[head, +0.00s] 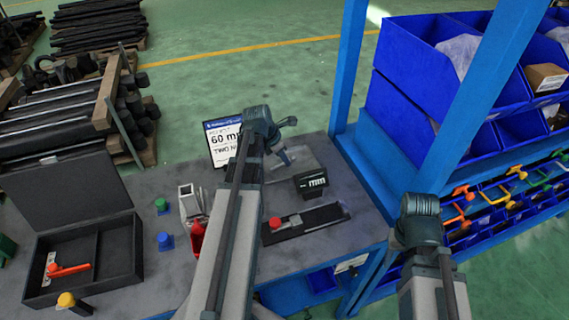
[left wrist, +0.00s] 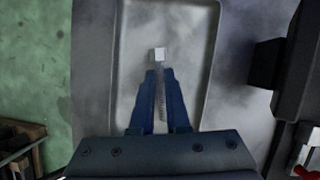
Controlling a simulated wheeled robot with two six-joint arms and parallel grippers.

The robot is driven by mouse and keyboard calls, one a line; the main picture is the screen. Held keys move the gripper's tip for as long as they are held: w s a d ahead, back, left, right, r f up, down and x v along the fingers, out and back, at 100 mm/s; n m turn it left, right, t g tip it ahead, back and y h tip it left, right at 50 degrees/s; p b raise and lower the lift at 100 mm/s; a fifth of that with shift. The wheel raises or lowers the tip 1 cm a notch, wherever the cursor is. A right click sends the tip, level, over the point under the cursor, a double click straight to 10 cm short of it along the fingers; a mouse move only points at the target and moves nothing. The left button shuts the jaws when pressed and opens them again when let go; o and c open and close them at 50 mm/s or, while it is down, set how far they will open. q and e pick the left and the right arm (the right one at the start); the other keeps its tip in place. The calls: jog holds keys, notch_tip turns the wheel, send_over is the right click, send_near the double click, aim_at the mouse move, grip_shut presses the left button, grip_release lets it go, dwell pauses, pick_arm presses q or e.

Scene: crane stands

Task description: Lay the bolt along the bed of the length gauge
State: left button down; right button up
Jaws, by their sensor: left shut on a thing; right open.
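My left gripper (head: 283,158) points down over a shallow grey tray (head: 307,157). In the left wrist view its blue fingers (left wrist: 160,80) are shut on the bolt. The bolt's pale square head (left wrist: 159,54) shows beyond the fingertips and its threaded shank (left wrist: 162,106) runs back between the fingers. In the head view I cannot make out the bolt. The length gauge has a long dark bed (head: 324,218) with a red knob near its left end and a black "mm" display (head: 311,182) behind it. My right gripper (head: 397,240) is at the right, fingers mostly hidden.
A white sign (head: 222,141) stands at the bench's back. A pale stand (head: 189,203), a red object (head: 197,238) and coloured knobs stand left of my left arm. An open black case (head: 88,258) lies further left. A blue rack with bins (head: 447,75) borders the right.

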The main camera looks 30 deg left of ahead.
pick_arm(q)
jog(key=shift+r, duration=0.1)
jog(key=shift+f+b, duration=0.3)
jog(key=shift+f, duration=0.1)
jog(key=c, duration=0.9)
grip_release()
jog(key=shift+r, duration=0.2)
jog(key=p+v, duration=1.3)
jog(key=v, duration=0.1)
jog(key=shift+d, duration=0.3)
jog(key=shift+f, duration=0.1)
